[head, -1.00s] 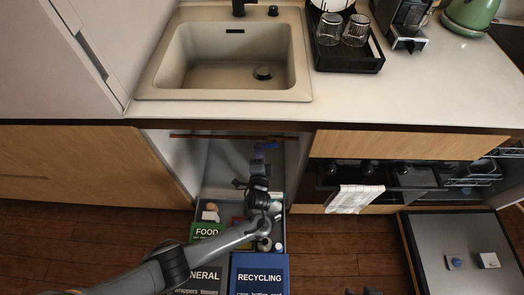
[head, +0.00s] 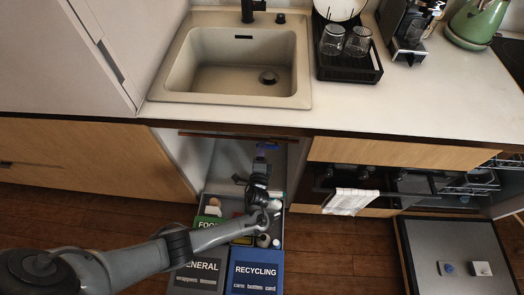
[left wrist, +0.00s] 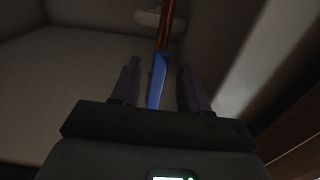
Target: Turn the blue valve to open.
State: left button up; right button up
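The blue valve (head: 269,147) is under the sink, inside the open cabinet, on a copper-coloured pipe (head: 225,135). In the left wrist view its blue handle (left wrist: 157,82) stands lengthwise between my fingers, with the copper pipe (left wrist: 167,28) above it. My left gripper (head: 262,153) reaches into the cabinet just below the valve. In the left wrist view the left gripper (left wrist: 159,78) is open, with a finger on each side of the handle and visible gaps on both sides. My right gripper is not in view.
Below my left arm stand bins: food (head: 208,224), general (head: 197,279) and recycling (head: 256,271). The cabinet's side wall (head: 178,160) is left of the opening. The counter edge (head: 230,116) overhangs it. A towel (head: 350,202) hangs at the right, near an open dishwasher (head: 445,240).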

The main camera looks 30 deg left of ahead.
pick_arm(q)
jog(key=p+v, duration=0.3)
jog(key=v, duration=0.8)
jog(key=shift+w+a+f, duration=0.1)
dwell(0.5)
